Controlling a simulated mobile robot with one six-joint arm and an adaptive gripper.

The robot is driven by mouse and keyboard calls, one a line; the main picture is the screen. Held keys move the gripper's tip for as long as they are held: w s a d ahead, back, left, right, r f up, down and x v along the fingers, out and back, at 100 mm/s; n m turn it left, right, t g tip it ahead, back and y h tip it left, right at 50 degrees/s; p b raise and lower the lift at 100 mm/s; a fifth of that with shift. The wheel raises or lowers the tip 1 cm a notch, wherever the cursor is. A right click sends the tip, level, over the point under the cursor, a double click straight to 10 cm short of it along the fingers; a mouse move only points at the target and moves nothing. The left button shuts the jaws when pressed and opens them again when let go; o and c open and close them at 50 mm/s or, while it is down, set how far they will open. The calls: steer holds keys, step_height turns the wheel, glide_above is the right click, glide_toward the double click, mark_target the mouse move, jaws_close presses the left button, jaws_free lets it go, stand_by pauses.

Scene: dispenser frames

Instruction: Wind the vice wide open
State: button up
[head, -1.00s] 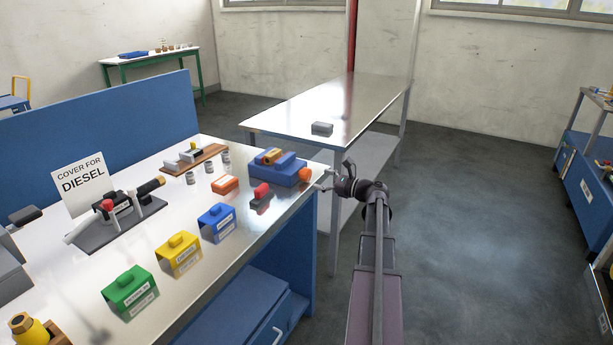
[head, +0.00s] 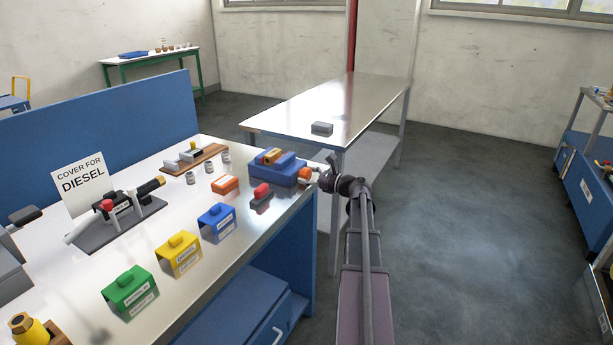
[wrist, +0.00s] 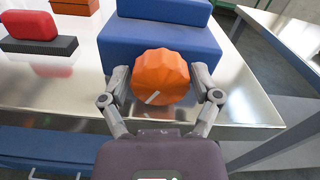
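The blue vice (head: 286,174) stands at the right end of the near bench, with a yellow-orange piece (head: 269,156) at its top. Its round orange knob (wrist: 160,77) faces me and bears a pale mark low on its front. The knob also shows in the head view (head: 305,174), partly hidden by my gripper. My gripper (wrist: 160,84) is at the knob with one finger on either side. The fingers are spread and very close to the knob's sides; I cannot tell if they touch. The jaws are not clear in the wrist view.
A red-topped dark block (head: 261,196) and an orange box (head: 225,184) lie left of the vice. Blue (head: 217,223), yellow (head: 180,256) and green (head: 130,292) covers line the bench's front. A steel table (head: 330,100) stands behind; the floor to the right is clear.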

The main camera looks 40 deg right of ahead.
steer(key=c, duration=0.5)
steer(key=shift+n, duration=2.2)
steer(key=o, duration=1.1)
steer(key=shift+o, duration=0.2)
steer(key=shift+m, duration=0.4)
